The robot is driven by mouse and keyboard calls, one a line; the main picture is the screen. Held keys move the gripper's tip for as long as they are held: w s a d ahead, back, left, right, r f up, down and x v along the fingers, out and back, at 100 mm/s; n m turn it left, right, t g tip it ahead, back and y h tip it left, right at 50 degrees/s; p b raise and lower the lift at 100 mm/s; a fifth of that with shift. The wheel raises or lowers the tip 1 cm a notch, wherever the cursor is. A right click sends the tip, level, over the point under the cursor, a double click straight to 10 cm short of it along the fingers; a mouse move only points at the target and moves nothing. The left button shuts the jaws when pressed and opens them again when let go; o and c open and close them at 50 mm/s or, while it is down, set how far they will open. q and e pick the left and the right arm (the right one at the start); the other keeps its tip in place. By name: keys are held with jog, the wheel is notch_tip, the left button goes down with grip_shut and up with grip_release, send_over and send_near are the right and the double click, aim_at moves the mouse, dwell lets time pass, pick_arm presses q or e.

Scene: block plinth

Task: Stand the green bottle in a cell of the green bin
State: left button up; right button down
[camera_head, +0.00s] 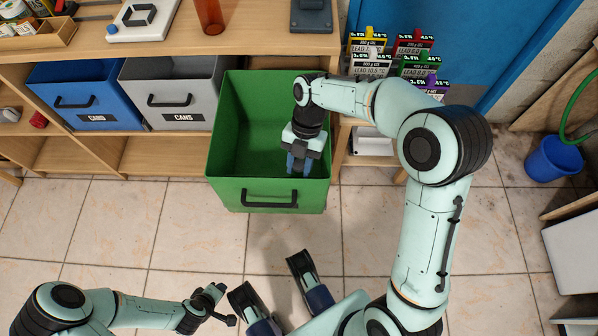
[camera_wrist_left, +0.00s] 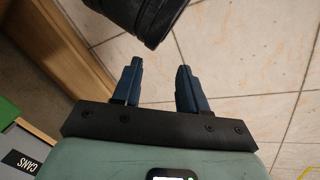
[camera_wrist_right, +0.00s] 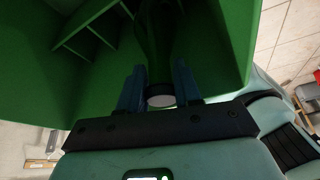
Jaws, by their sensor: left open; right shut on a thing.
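The green bin (camera_head: 228,125) is pulled out from the shelf, open at the top; its inner dividers and cells show in the right wrist view (camera_wrist_right: 105,22). My right gripper (camera_head: 297,165) is inside the bin. In the right wrist view it (camera_wrist_right: 158,90) is shut on the dark green bottle (camera_wrist_right: 162,40), whose white end is between the fingers and whose body points away into the bin. The bottle's far end is too dark to tell whether it touches the bin floor. My left gripper (camera_wrist_left: 158,70) is open and empty, low at the left in the head view (camera_head: 212,300).
A blue bin (camera_head: 85,92) and a grey bin (camera_head: 175,95) marked CANS stand on the shelf, left of the green bin. Small labelled boxes (camera_head: 412,50) stand to its right. A blue bucket (camera_head: 553,160) is far right. The tiled floor in front is clear.

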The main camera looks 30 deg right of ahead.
pick_arm(q)
jog(key=shift+w+a+f+t+b, duration=0.2)
jog(key=shift+w+a+f, duration=0.1)
jog(key=shift+w, duration=0.15)
jog(key=shift+w+a+f+t+b, duration=0.1)
jog(key=shift+w+a+f+b, duration=0.1)
jog(key=shift+w+f, duration=0.15)
pick_arm(e)
notch_tip(320, 180, down, 4)
jog(key=shift+f, duration=0.15)
jog(key=shift+f, duration=0.1)
jog(key=c, duration=0.8)
grip_release()
pick_arm(q)
jog(key=shift+s, duration=0.1)
pick_arm(e)
jog(key=shift+w+d+r, duration=0.1)
jog(key=shift+r, duration=0.3)
pick_arm(q)
jog(key=shift+g, duration=0.7)
jog(key=s+r+p, duration=0.1)
jog(key=s+d+r+p, duration=0.1)
jog(key=s, duration=0.1)
jog(key=s+d+r+p, duration=0.1)
jog(key=shift+s+d+r, duration=0.15)
jog(key=shift+d, duration=0.1)
pick_arm(e)
jog(key=v, duration=1.1)
jog(key=shift+w+r, duration=0.1)
jog(key=shift+r, duration=0.1)
